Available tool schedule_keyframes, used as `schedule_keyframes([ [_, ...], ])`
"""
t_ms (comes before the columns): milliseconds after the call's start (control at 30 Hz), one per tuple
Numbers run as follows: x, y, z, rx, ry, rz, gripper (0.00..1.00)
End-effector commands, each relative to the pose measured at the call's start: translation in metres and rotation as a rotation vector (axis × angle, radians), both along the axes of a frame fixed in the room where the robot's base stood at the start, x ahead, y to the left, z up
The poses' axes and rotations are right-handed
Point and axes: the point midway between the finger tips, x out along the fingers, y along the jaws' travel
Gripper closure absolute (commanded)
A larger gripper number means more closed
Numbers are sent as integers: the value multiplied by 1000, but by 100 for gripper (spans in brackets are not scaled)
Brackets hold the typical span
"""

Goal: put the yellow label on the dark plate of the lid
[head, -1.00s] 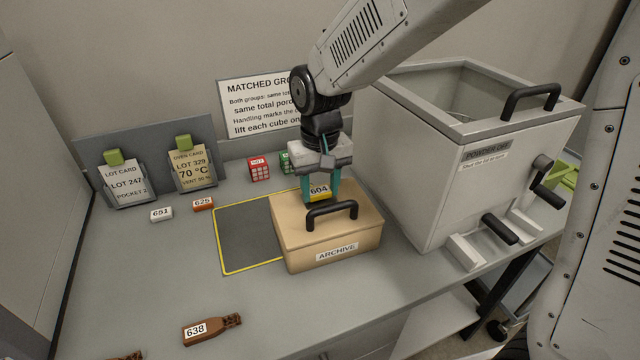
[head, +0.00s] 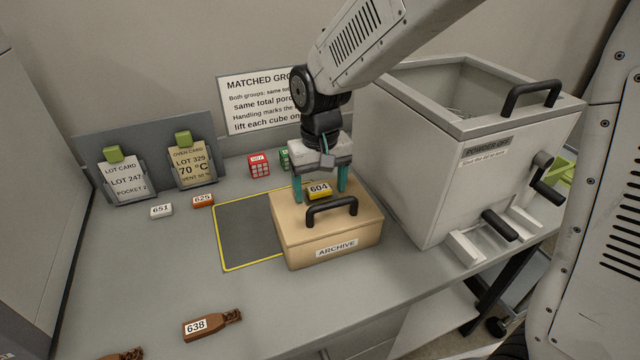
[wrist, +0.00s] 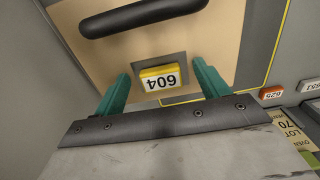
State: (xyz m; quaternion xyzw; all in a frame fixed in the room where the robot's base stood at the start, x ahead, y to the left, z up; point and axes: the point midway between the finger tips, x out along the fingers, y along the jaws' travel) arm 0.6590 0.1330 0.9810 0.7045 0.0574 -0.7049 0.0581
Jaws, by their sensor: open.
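The yellow label marked 604 (head: 319,191) lies on top of the tan ARCHIVE box's lid (head: 290,222), behind the black handle (head: 331,206). In the wrist view the label (wrist: 160,78) sits on the dark plate (wrist: 182,60), whose edges show around it. My gripper (head: 320,199) is open over the lid, with one teal finger on each side of the label. In the wrist view both fingers of my gripper (wrist: 162,85) stand clear of the label, with gaps on both sides.
A dark mat with a yellow border (head: 238,232) lies left of the box. A large grey powder bin (head: 420,180) stands close on the right. Labels 651 (head: 161,210) and 625 (head: 203,201) and a red cube (head: 259,164) lie behind. A brown piece marked 638 (head: 212,325) lies in front.

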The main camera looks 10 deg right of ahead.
Motion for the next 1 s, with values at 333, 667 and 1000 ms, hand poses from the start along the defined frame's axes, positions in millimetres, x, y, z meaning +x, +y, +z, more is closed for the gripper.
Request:
schedule_keyframes([
  [333, 0, 0, 0, 0, -1, 0, 8],
  [667, 1, 0, 15, 1, -3, 0, 8],
  [1000, 1, 0, 39, 1, -3, 0, 8],
])
